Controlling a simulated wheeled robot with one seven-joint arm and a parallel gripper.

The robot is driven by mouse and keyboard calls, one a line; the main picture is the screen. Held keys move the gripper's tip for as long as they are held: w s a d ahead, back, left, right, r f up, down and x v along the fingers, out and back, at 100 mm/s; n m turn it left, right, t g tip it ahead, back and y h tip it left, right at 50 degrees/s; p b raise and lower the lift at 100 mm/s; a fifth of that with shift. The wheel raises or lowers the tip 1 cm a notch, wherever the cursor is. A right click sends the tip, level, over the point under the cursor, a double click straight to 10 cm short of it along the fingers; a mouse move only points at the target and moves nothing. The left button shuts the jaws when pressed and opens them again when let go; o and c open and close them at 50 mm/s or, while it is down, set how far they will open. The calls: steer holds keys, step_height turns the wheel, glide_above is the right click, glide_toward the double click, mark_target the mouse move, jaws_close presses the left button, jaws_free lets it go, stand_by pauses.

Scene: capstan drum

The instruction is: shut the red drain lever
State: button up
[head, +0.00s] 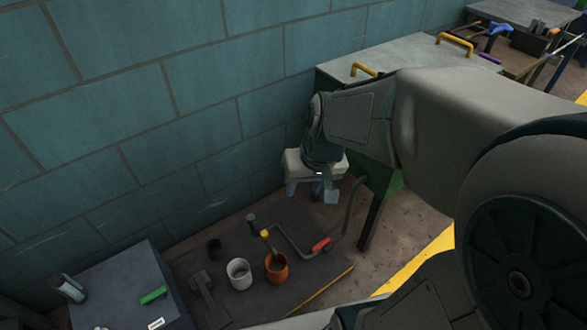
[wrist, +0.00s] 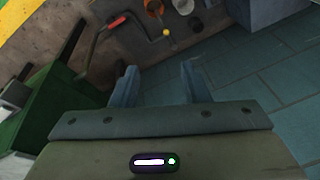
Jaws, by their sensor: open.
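The red grip of a lever (head: 320,244) sits on a bent grey rod above a dark low platform in the head view. The red grip also shows near the top of the wrist view (wrist: 117,21), its rod running toward a yellow knob (wrist: 166,32). My gripper (head: 311,191) is open and empty, apart from the lever and farther back in the head view. Its two blue-grey fingers stand spread in the wrist view (wrist: 158,68), with the lever beyond the fingertips. The rod's far end is partly hidden by the post and cups in the head view.
An orange cup (head: 277,267) and a white cup (head: 239,273) stand close to the lever. A green cabinet with a grey top (head: 410,55) is behind my arm. A teal block wall (head: 130,110) bounds the left. A dark box (head: 125,285) stands at lower left.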

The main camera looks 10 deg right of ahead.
steer(key=w+a+f+m+t+y+b, duration=0.1)
steer(key=w+f, duration=0.3)
steer(key=w, duration=0.3)
steer(key=w+f+m+t+b, duration=0.1)
steer(key=w+f, duration=0.3)
steer(key=w, duration=0.4)
steer(key=w+d+f+m+t+b, duration=0.2)
steer(key=w+d+f+m, duration=0.25)
steer(key=w+f, duration=0.55)
steer(key=m+g+h+b, duration=0.3)
steer(key=m+g, duration=0.4)
glide_above(318, 246)
step_height(318, 246, down, 30)
step_height(318, 246, down, 14)
steer(key=b, duration=0.4)
steer(key=shift+d+b, duration=0.1)
steer(key=shift+b, duration=0.3)
jaws_close()
